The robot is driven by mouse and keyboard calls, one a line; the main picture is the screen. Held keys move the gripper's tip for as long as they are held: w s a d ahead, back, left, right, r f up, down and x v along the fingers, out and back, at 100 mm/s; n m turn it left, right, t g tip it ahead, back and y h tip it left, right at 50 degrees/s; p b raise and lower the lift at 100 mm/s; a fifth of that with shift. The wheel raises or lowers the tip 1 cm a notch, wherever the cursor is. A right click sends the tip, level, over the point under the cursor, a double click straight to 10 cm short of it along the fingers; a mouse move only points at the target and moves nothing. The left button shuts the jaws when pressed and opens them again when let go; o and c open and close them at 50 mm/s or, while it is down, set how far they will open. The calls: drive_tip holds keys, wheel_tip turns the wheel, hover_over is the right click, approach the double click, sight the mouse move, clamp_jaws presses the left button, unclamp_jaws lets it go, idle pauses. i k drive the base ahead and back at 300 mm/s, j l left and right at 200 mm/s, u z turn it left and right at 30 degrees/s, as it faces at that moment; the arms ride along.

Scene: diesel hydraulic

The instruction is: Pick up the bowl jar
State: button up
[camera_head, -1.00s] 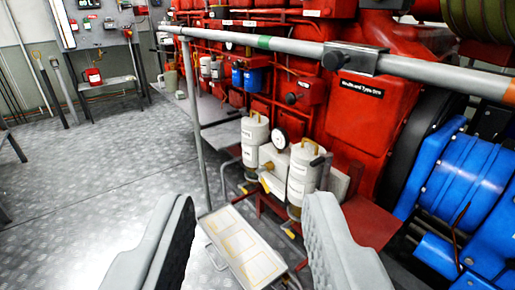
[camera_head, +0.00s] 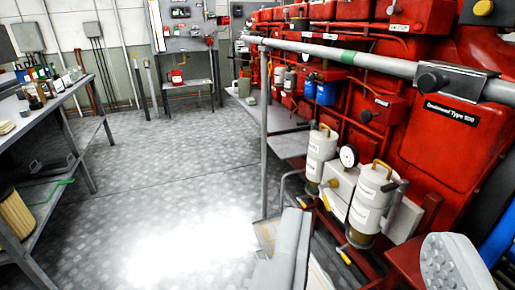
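My gripper (camera_head: 368,242) is at the lower right, its two grey padded fingers wide apart with nothing held between them. I cannot make out for certain which thing is the bowl jar. Several small jars and bottles (camera_head: 33,99) stand on the workbench at the left, far from my gripper and too small to tell apart. Two white canisters with labels, one at the left (camera_head: 320,155) and one at the right (camera_head: 372,197), stand on the red engine beyond my fingers.
The workbench (camera_head: 50,118) has a lower shelf with a yellowish cylinder (camera_head: 15,212). A grey rail (camera_head: 380,62) and post (camera_head: 263,140) guard the red engine (camera_head: 420,130). A small table (camera_head: 188,83) bears a red can (camera_head: 176,76). The metal floor (camera_head: 160,180) between is clear.

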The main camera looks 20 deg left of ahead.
sight(73, 71)
drive_tip(key=u, duration=1.7)
drive_tip(key=i+z, duration=0.15)
drive_tip(key=z, duration=0.15)
drive_tip(key=i+l, duration=0.1)
drive_tip(key=i, duration=6.4)
drive_tip(key=j+u, duration=0.05)
drive_tip(key=j, duration=0.15)
